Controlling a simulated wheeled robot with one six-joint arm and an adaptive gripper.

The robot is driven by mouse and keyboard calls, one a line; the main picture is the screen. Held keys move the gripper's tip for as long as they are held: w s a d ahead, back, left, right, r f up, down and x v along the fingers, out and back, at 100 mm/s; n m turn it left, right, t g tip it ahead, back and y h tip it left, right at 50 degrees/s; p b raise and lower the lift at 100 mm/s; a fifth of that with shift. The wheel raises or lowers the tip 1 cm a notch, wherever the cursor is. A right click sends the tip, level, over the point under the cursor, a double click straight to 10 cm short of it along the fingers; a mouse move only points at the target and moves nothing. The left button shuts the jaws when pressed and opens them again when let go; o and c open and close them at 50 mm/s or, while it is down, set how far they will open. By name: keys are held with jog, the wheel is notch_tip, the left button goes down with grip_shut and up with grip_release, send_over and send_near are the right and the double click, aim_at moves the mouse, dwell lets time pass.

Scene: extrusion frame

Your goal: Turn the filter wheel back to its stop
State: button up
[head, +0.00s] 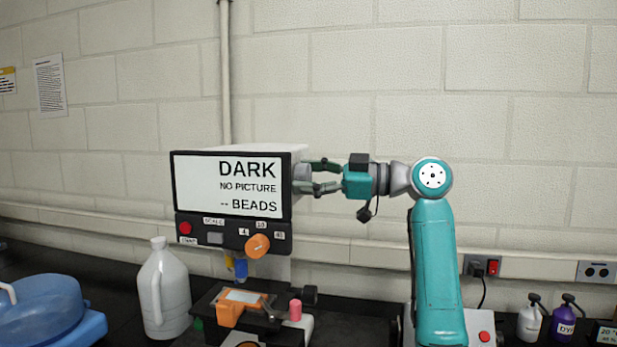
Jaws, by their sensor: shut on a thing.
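A boxy instrument with a screen (195,190) reads "DARK", "NO PICTURE" and "-- BEADS". A grey round knob (301,173), apparently the filter wheel, sticks out from the right side of its housing. My gripper (309,176) reaches in from the right, with one finger above and one below this knob, and is shut on it. The fingers hide part of the knob, and no marks or stop on it can be made out.
An orange knob (257,246) sits on the front panel beside small number labels, with a red button (185,228) at left. Below are blue and yellow lenses and a stage with an orange holder (229,313). A white jug (162,290) stands left. Pump bottles (531,320) stand far right.

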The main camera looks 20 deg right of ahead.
jog(key=shift+n, duration=0.6)
jog(key=o, duration=1.1)
jog(key=shift+s+d, duration=0.1)
jog(key=v, duration=1.1)
jog(key=shift+s+d, duration=0.2)
jog(key=shift+d, duration=0.15)
